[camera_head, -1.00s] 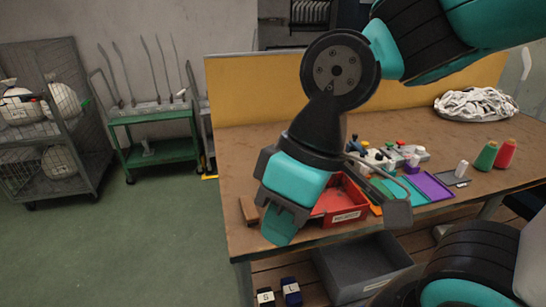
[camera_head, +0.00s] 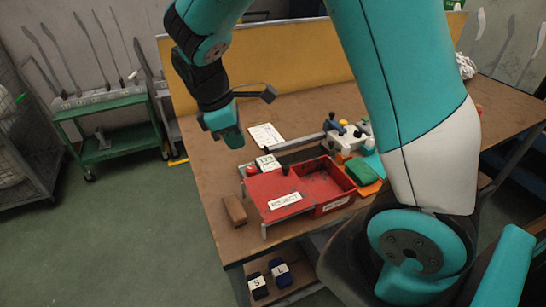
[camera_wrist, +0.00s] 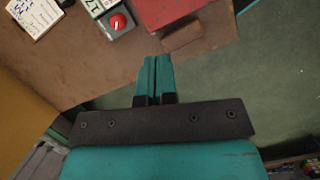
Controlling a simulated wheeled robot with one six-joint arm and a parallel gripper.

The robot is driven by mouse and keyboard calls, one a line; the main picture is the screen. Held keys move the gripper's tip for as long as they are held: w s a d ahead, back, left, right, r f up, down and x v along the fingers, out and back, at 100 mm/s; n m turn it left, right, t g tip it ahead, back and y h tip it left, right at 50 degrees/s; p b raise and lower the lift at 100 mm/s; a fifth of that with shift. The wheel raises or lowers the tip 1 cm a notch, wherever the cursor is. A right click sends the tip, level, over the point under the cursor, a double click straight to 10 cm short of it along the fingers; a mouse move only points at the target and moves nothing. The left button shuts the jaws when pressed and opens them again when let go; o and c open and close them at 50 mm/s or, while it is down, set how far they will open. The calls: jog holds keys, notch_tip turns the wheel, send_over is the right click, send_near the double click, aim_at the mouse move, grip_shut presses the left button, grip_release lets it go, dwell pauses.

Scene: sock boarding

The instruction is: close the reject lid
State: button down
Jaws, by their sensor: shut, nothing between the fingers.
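The red reject box (camera_head: 322,182) stands on the table, its top open and its inside visible. Its red lid (camera_head: 268,187) is folded out to the left of the box and lies about flat, with a white label on it. Thin metal legs show under the lid's outer side. My gripper (camera_head: 232,141) is shut and empty, above the table's left part, behind and left of the lid. In the wrist view the shut fingers (camera_wrist: 153,62) point towards the table edge, and part of a red surface (camera_wrist: 170,10) shows at the top, apart from them.
A brown block (camera_head: 234,210) lies left of the lid; it also shows in the wrist view (camera_wrist: 182,37). A red button (camera_head: 251,170) on a small box and a paper sheet (camera_head: 266,136) are behind the lid. Coloured trays and fixtures stand right of the box. A yellow panel backs the table.

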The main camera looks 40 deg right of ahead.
notch_tip(320, 180, down, 2)
jog(key=w+d+h, duration=0.1)
jog(key=d, duration=0.2)
send_near(281, 175)
jog(key=shift+n+g, duration=0.3)
jog(key=shift+n, duration=0.1)
jog(key=f, duration=0.1)
jog(key=a+f, duration=0.1)
jog(key=f, duration=0.1)
jog(key=w+f, duration=0.1)
jog(key=f, duration=0.1)
jog(key=shift+w+a+p, duration=0.1)
jog(key=shift+a+p, duration=0.2)
jog(key=shift+a, duration=0.1)
jog(key=shift+s+d+r+p, duration=0.1)
jog(key=shift+s+d+p, duration=0.15)
jog(key=shift+d, duration=0.3)
jog(key=shift+s+d+r+p, duration=0.15)
jog(key=shift+s+d, duration=0.2)
jog(key=shift+d, duration=0.2)
jog(key=shift+s+d+f, duration=0.15)
jog(key=shift+s+d, duration=0.1)
jog(key=shift+d, duration=0.3)
